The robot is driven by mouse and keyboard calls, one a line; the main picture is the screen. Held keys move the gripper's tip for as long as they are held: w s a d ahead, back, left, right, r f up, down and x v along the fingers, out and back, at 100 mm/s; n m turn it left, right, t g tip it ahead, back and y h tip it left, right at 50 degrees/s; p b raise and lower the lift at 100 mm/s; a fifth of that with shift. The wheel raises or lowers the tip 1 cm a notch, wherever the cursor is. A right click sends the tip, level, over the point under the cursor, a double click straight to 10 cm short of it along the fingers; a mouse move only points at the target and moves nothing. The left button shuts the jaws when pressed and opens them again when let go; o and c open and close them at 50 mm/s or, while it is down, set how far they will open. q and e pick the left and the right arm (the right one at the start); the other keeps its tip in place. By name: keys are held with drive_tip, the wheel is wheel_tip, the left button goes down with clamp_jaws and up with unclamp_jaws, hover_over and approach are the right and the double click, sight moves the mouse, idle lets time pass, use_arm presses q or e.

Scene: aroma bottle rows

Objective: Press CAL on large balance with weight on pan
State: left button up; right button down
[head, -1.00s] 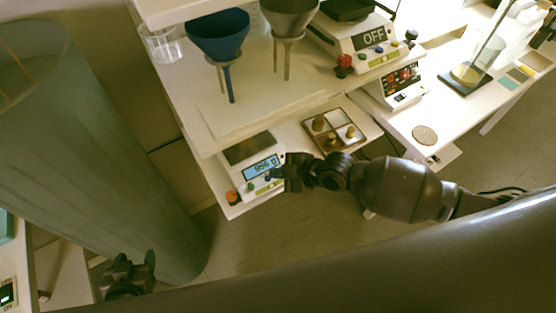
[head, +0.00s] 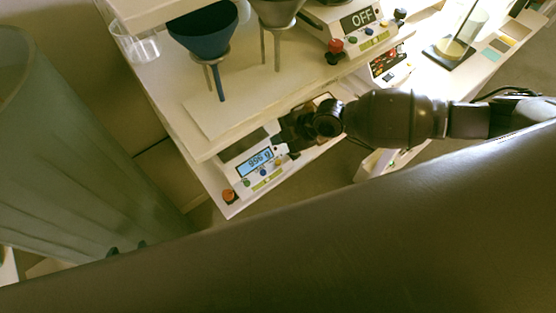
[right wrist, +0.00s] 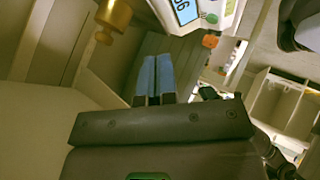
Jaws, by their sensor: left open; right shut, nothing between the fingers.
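A white balance (head: 232,190) stands on the lower shelf with a lit blue display (head: 255,163) that seems to read 956 g. Below the display are small coloured buttons (head: 263,172), their labels too small to read. Its dark pan (head: 243,147) is partly hidden; I see no weight on the visible part. My right gripper (head: 285,138) is shut and empty, over the balance's right end; its fingers (right wrist: 156,78) point toward the shelf in the right wrist view. Brass weights (right wrist: 113,16) show there. My left gripper (head: 126,248) is open, mostly hidden by my body.
A second balance (head: 340,32) reading OFF stands on the upper shelf beside a red knob (head: 335,46). Blue (head: 205,35) and grey (head: 275,12) funnels and a glass beaker (head: 138,45) are also there. A large grey-green cylinder (head: 70,150) stands left. An orange knob (head: 229,196) is at the balance's front-left corner.

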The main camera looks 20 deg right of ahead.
sight(279, 163)
wheel_tip(279, 163, down, 8)
drive_tip(key=b, duration=0.4)
drive_tip(key=shift+f+b, duration=0.4)
drive_tip(key=shift+b, duration=0.15)
use_arm(q)
wheel_tip(279, 163, down, 7)
drive_tip(key=s, duration=0.1)
drive_tip(key=shift+g, duration=0.4)
drive_tip(key=shift+r, duration=0.25)
drive_tip(key=shift+s+f, duration=0.15)
drive_tip(key=shift+s, duration=0.1)
drive_tip(key=shift+w, duration=0.2)
drive_tip(key=shift+f, duration=0.1)
use_arm(e)
drive_tip(key=shift+f, duration=0.15)
drive_tip(key=shift+f+b, duration=0.3)
drive_tip(key=shift+b, duration=0.15)
use_arm(q)
drive_tip(key=shift+s+f, duration=0.15)
drive_tip(key=shift+f, duration=0.3)
